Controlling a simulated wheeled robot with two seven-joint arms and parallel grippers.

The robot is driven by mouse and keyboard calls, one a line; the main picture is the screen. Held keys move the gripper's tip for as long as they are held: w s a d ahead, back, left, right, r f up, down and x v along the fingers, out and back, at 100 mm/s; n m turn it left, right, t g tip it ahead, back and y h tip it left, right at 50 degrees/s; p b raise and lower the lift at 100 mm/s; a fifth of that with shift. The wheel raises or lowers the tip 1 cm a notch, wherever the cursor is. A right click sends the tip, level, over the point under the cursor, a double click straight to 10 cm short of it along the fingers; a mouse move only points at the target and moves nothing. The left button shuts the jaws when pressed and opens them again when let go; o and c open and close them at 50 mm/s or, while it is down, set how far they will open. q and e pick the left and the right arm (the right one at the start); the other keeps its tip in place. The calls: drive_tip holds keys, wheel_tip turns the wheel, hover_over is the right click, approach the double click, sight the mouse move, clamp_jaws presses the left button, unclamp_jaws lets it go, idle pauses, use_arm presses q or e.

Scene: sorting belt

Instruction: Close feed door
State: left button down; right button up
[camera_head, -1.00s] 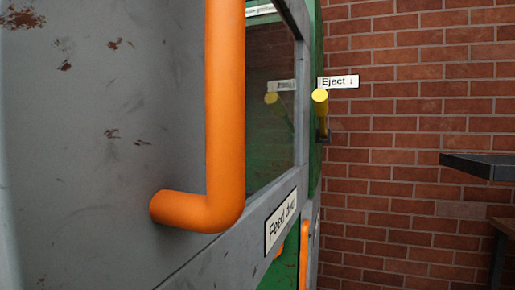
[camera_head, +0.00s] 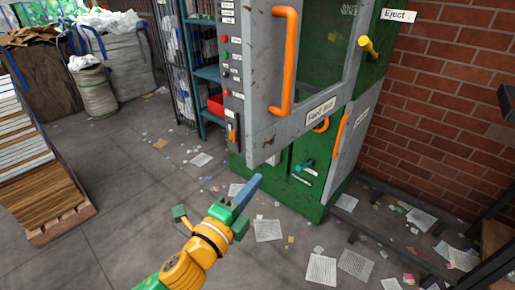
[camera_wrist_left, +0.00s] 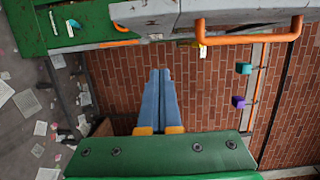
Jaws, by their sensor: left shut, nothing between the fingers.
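The feed door (camera_head: 256,112) is a grey framed panel with a window and a "Feed door" label. It stands on the front of the green machine in the head view, and its lower left corner juts out past the body, so it looks partly open. Its upright orange handle (camera_head: 286,62) is also in the wrist view (camera_wrist_left: 250,38). My left gripper (camera_head: 255,181) is below the door's lower left corner, apart from the handle. Its blue fingers are together and empty, as the wrist view shows too (camera_wrist_left: 160,75). My right gripper is out of view.
A control panel (camera_head: 234,75) with buttons is left of the door. A slatted pallet stack (camera_head: 35,170) is at the left.

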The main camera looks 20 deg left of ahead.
use_arm(q)
drive_tip(key=r, duration=0.2)
drive_tip(key=p, duration=0.2)
approach(263, 146)
drive_tip(key=w+d+r, duration=0.2)
drive_tip(key=w+d, duration=0.4)
drive_tip(key=a, duration=0.1)
drive_tip(key=a+p, duration=0.1)
drive_tip(key=a, duration=0.1)
drive_tip(key=shift+w, duration=0.4)
drive_tip(key=shift+w+a, duration=0.2)
drive_tip(key=shift+a, duration=0.2)
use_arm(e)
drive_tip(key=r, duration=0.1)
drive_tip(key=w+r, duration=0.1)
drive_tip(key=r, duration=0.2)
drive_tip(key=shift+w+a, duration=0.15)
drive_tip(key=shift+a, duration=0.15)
use_arm(q)
drive_tip(key=shift+s+d, duration=0.1)
drive_tip(key=shift+d, duration=0.05)
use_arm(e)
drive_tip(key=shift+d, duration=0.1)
